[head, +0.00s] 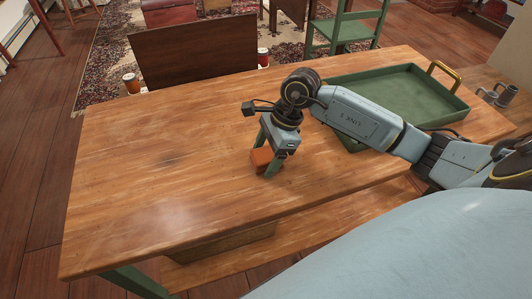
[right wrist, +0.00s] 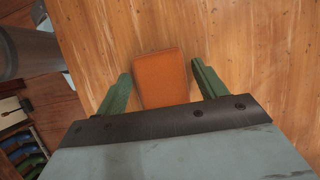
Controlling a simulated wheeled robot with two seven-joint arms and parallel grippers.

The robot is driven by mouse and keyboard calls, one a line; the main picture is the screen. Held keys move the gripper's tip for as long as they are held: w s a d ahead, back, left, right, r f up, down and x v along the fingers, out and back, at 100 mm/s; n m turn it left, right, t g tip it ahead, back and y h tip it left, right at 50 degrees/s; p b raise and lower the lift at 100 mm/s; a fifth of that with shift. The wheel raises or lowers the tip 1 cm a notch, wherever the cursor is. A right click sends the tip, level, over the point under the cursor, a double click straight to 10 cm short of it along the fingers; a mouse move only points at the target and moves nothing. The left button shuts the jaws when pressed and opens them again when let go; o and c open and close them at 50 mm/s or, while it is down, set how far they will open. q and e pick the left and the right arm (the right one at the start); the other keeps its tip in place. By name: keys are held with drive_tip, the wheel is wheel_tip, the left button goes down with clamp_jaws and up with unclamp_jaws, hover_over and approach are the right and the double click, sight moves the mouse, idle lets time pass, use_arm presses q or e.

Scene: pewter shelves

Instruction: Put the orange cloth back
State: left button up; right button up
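The orange cloth (head: 262,158) is a small folded block near the middle of the wooden table (head: 160,180). In the right wrist view the cloth (right wrist: 161,78) lies between the two green fingers of my right gripper (right wrist: 161,82). Narrow gaps show between the cloth and the fingers, so the gripper looks open around it. In the head view my right gripper (head: 268,155) points down at the cloth and partly hides it. Whether the cloth touches the tabletop is hard to tell. My left gripper is not in view.
A green tray (head: 455,108) with a brass handle stands at the table's back right, partly behind my right arm. Grey mugs (head: 497,95) are beyond the right edge. The table's left half is clear. A dark wooden panel (head: 190,50) and a green chair (head: 345,30) stand behind.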

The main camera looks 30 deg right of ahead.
drive_tip(key=shift+o, duration=0.3)
drive_tip(key=shift+r, duration=0.15)
use_arm(q)
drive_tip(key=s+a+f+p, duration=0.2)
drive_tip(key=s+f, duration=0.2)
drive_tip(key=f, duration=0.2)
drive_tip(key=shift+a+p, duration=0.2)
drive_tip(key=shift+p, duration=0.2)
use_arm(e)
drive_tip(key=v, duration=1.2)
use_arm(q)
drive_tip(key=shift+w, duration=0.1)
